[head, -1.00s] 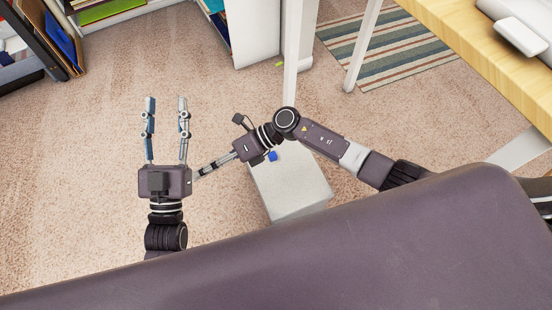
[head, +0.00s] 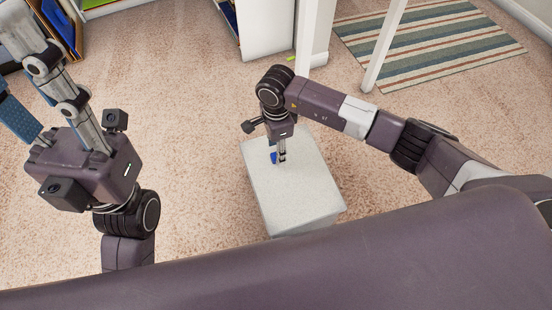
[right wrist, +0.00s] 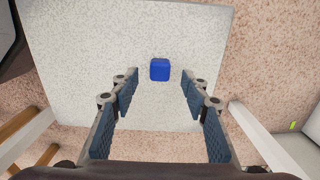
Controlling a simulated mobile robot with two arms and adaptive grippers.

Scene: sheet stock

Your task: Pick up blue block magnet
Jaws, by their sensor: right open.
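The blue block magnet (right wrist: 160,69) is a small, dark blue cube with rounded edges. It lies on the flat top of a speckled white box (right wrist: 85,60). In the head view the block (head: 273,158) shows beside the fingers of my right gripper (head: 282,158), which points down over the box (head: 310,185). In the right wrist view the gripper (right wrist: 160,92) is open, with its blue-padded fingers apart. The block appears between and beyond the fingertips, and nothing is held. My left gripper (head: 28,82) is open and empty at the upper left, away from the box.
A striped rug (head: 430,45) lies at the upper right, beyond white furniture legs (head: 385,45). A shelf with folders (head: 60,35) stands at the upper left. Bare carpet (head: 190,100) lies free to the left of the box.

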